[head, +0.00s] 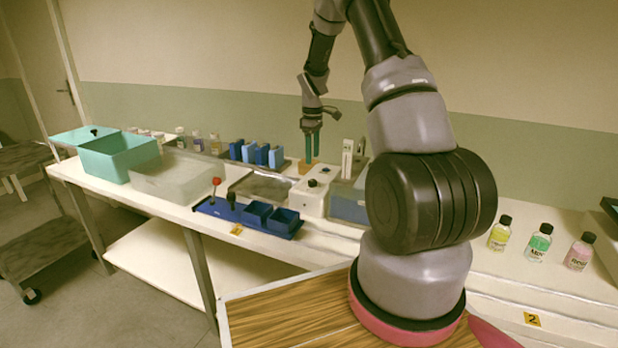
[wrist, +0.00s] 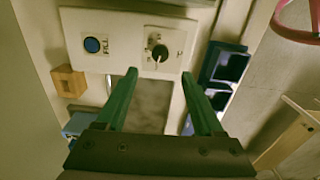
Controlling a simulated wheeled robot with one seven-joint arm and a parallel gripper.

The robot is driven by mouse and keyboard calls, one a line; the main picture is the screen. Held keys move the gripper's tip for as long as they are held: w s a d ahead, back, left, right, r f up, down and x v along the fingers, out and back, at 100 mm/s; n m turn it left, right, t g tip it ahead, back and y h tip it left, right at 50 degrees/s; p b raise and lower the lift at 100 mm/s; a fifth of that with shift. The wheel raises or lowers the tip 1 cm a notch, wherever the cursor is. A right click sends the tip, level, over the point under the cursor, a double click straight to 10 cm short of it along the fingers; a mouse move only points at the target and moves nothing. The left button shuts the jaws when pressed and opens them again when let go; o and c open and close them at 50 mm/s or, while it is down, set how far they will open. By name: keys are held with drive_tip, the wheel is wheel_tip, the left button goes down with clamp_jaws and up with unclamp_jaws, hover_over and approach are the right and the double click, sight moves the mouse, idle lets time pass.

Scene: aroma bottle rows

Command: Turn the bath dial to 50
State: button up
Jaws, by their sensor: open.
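The bath dial is a black round knob (wrist: 159,53) on a white control panel (wrist: 125,22), with small marks around it too blurred to read. Its pointer setting cannot be told. A blue button (wrist: 92,45) labelled FILL sits to its left in the wrist view. In the head view the white box (head: 312,203) carries a dark knob (head: 313,183) on its top. My gripper (head: 312,157) hangs above and behind that box, green fingers pointing down. In the wrist view my gripper (wrist: 160,77) is open and empty, its fingertips apart from the dial.
A metal basin (head: 262,186) lies left of the white box. A blue tray (head: 225,211) with compartments stands in front. A wooden block (wrist: 68,81) is near the panel. A teal bin (head: 118,157), a clear bin (head: 178,178) and blue holders (head: 262,155) fill the bench further left.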

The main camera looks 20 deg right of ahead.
sight(313, 180)
wheel_tip(313, 180, down, 9)
drive_tip(key=shift+f, duration=0.15)
drive_tip(key=shift+c, duration=0.3)
clamp_jaws()
